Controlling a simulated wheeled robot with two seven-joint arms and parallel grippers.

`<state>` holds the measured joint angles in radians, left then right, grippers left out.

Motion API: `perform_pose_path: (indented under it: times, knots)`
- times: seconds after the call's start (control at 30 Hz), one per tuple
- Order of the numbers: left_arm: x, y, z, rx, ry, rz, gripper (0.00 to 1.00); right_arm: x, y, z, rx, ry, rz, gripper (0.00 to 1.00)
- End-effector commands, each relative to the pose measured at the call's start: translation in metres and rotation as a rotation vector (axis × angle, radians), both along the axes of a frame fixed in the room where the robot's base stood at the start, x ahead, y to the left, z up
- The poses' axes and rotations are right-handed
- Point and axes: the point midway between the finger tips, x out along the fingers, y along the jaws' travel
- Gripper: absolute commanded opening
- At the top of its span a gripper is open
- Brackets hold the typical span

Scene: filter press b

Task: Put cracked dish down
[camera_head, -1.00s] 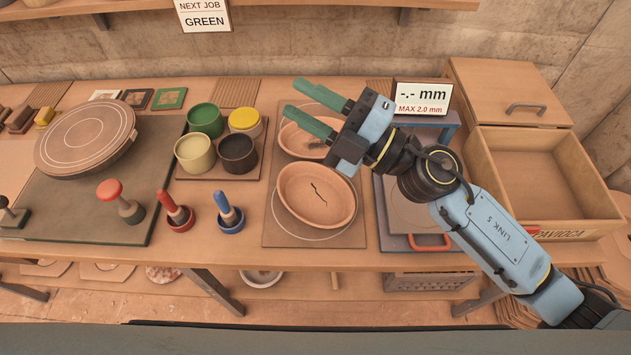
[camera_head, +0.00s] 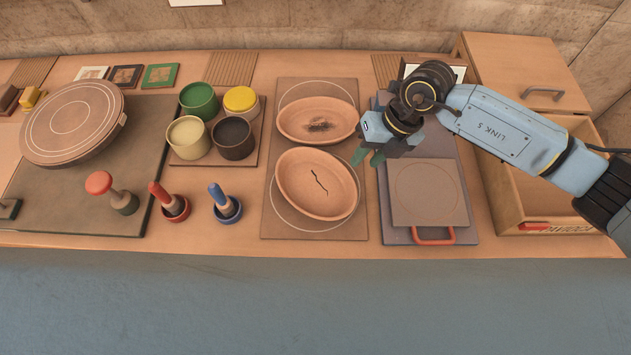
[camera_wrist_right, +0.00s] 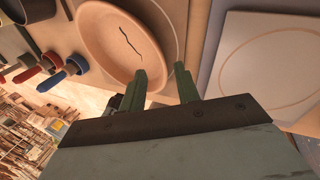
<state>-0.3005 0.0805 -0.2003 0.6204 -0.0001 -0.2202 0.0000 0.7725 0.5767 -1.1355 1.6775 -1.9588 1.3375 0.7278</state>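The cracked dish (camera_head: 300,200), an oval clay dish with a dark jagged crack, lies on the front ring of the brown two-ring board (camera_head: 270,160). It also shows in the right wrist view (camera_wrist_right: 105,40). A second oval dish with a dark smudge (camera_head: 290,125) lies behind it on the same board. My right gripper (camera_head: 367,158) points down just right of the cracked dish. Its green fingers are apart with nothing held between them; in the right wrist view (camera_wrist_right: 162,88) one finger overlaps the dish's rim. I cannot tell if it touches. My left gripper is out of view.
Right of the board stands a press with a square plate (camera_head: 428,195) and red handle (camera_head: 433,236). An open wooden box (camera_head: 510,190) is further right. Left are several glaze cups (camera_head: 187,138), red (camera_head: 170,205) and blue (camera_head: 226,205) stamps and a round turntable (camera_head: 70,122).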

Motion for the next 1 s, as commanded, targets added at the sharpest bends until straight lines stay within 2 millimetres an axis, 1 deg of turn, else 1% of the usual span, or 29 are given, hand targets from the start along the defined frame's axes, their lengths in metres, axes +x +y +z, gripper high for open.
perform_pose_path:
  times: [0.03,0.1,0.27,0.37,0.5,0.6,0.7,0.9,0.97,1.0]
  knots:
    - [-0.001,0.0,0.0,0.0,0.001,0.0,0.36,-0.001,0.003,-0.008,0.0,0.004,-0.001,0.32]
    - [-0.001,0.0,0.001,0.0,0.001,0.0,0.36,-0.001,0.006,-0.016,0.001,0.001,0.0,0.32]
    - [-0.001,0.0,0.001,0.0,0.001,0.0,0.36,-0.002,0.01,-0.026,0.002,0.001,0.001,0.32]
    - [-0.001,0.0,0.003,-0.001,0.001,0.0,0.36,-0.002,0.014,-0.035,0.002,0.003,0.001,0.32]
    - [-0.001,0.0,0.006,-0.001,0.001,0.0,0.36,-0.002,0.022,-0.056,0.002,0.004,0.0,0.32]
    - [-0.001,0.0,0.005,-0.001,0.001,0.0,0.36,-0.003,0.026,-0.068,0.003,0.002,0.002,0.32]
    - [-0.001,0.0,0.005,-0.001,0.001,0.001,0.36,-0.002,0.028,-0.072,0.003,0.0,0.002,0.32]
    - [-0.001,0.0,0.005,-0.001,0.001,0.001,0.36,-0.002,0.027,-0.072,0.003,-0.001,0.002,0.32]
    - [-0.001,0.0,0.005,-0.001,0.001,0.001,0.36,-0.003,0.028,-0.072,0.003,-0.001,0.002,0.25]
    - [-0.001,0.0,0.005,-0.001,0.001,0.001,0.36,-0.003,0.027,-0.072,0.003,-0.001,0.002,0.2]
